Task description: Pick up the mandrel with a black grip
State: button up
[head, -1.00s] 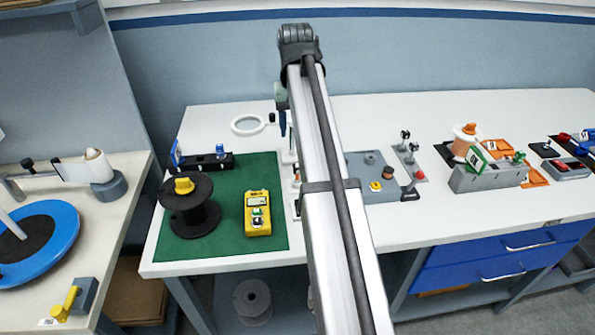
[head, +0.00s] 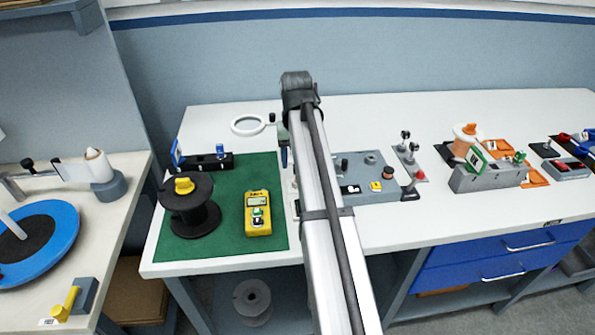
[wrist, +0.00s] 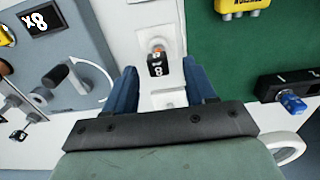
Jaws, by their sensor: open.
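A small upright piece with a black top, a white marking and a copper-orange part, which looks like the mandrel with a black grip (wrist: 157,66), stands on a narrow white holder in the wrist view. My gripper (wrist: 160,76) is open above it, with one blue finger to each side. The piece appears between the fingers, and I see no clear contact. In the head view one blue finger (head: 284,157) shows left of my arm. My arm hides the piece there.
The green mat (head: 232,243) lies left of my arm, with a black spool (head: 188,217) and a yellow meter (head: 258,213). A grey board (head: 400,187) with knobs lies to the right. A white ring (head: 247,124) is behind. Bare white tabletop lies at the back.

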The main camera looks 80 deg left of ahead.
jog(key=shift+w+f, duration=0.1)
jog(key=shift+f, duration=1.75)
grip_shut()
